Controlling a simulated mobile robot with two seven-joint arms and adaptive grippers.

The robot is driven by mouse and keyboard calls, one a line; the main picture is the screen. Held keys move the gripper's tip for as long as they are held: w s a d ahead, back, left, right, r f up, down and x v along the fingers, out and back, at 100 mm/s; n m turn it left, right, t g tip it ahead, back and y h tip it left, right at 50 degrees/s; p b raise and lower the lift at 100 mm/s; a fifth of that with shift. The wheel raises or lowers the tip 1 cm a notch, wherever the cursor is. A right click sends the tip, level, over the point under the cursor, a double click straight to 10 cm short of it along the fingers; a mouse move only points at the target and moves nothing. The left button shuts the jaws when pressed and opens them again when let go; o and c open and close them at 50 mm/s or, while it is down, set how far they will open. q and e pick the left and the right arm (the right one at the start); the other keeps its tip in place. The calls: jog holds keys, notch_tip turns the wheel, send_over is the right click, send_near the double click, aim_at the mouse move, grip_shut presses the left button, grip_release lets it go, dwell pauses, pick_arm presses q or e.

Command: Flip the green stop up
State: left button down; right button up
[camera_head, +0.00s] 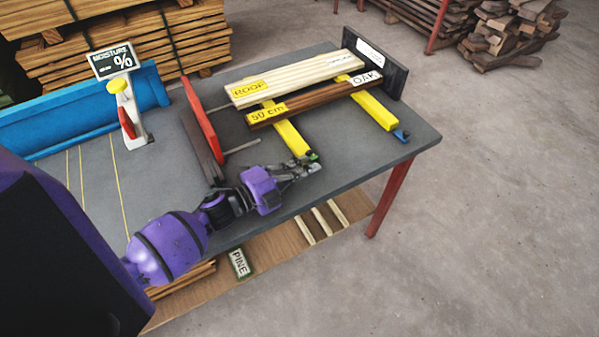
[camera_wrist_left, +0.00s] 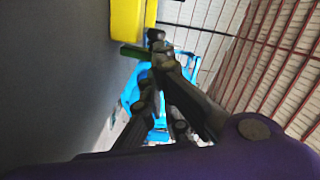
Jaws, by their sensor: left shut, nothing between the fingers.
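The green stop (camera_head: 313,156) is a small piece at the near end of the left yellow bar (camera_head: 290,134), partly hidden by my gripper. In the left wrist view the green stop (camera_wrist_left: 135,51) shows as a flat green strip jutting from the end of the yellow bar (camera_wrist_left: 128,18). My left gripper (camera_head: 312,165) is shut and empty, low over the table's front edge. Its fingertips (camera_wrist_left: 156,40) are right beside the green stop; I cannot tell whether they touch. My right gripper is not in view.
A blue stop (camera_head: 401,136) sits at the near end of the right yellow bar (camera_head: 374,109). Boards labelled ROOF (camera_head: 295,78) and OAK (camera_head: 318,101) lie across both bars. A red plate (camera_head: 200,118) stands to their left. The grey table (camera_head: 362,158) is bare between the bars' near ends.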

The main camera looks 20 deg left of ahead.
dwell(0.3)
pick_arm(q)
jog(key=shift+w+a+f, duration=0.1)
jog(key=shift+w, duration=0.15)
jog(key=shift+w+a, duration=0.25)
jog(key=shift+w, duration=0.1)
jog(key=shift+r, duration=0.2)
jog(key=shift+a+r, duration=0.1)
jog(key=shift+r, duration=0.3)
notch_tip(320, 180, up, 9)
jog(key=shift+s, duration=0.15)
jog(key=shift+f, duration=0.15)
